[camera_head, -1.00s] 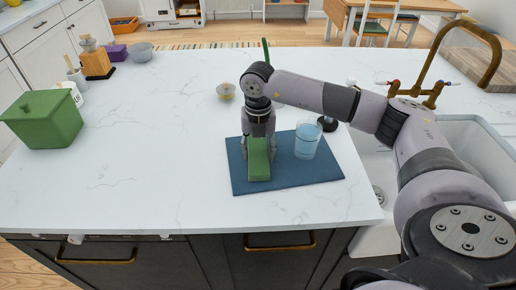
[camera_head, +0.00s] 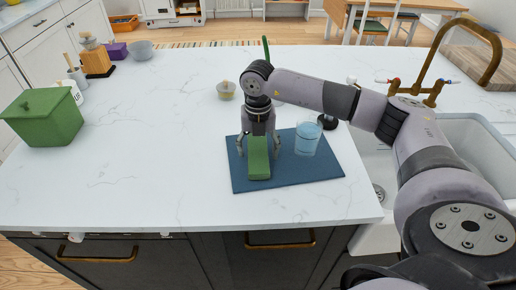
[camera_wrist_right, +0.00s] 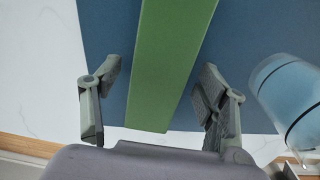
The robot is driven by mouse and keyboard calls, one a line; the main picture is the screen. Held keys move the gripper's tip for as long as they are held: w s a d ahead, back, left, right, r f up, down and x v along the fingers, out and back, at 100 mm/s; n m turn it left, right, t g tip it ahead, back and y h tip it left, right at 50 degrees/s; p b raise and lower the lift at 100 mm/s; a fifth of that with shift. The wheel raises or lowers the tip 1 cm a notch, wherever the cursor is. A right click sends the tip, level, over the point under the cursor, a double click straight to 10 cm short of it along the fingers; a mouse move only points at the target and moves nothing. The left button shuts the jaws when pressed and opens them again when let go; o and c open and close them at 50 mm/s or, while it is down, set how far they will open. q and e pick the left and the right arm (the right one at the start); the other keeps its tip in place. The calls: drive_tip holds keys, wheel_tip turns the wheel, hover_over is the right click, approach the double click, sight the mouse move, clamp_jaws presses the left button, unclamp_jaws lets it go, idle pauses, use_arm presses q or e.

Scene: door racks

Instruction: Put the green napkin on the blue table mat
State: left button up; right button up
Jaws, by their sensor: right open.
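The green napkin (camera_head: 258,160) is a long folded strip lying on the left part of the blue table mat (camera_head: 310,178). My right gripper (camera_head: 258,150) is above the napkin, with its fingers spread to either side of it. In the right wrist view the napkin (camera_wrist_right: 168,70) runs between the open fingers of my right gripper (camera_wrist_right: 160,95), with a gap on both sides. The mat (camera_wrist_right: 108,30) shows beneath it. The napkin's far end is partly hidden by the gripper in the head view. My left gripper is not in view.
The sink (camera_head: 455,140) is at right.

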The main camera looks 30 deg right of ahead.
sight(258, 151)
drive_tip(key=shift+r, duration=0.45)
wheel_tip(258, 151, up, 11)
drive_tip(key=b, duration=0.2)
drive_tip(key=shift+b, duration=0.35)
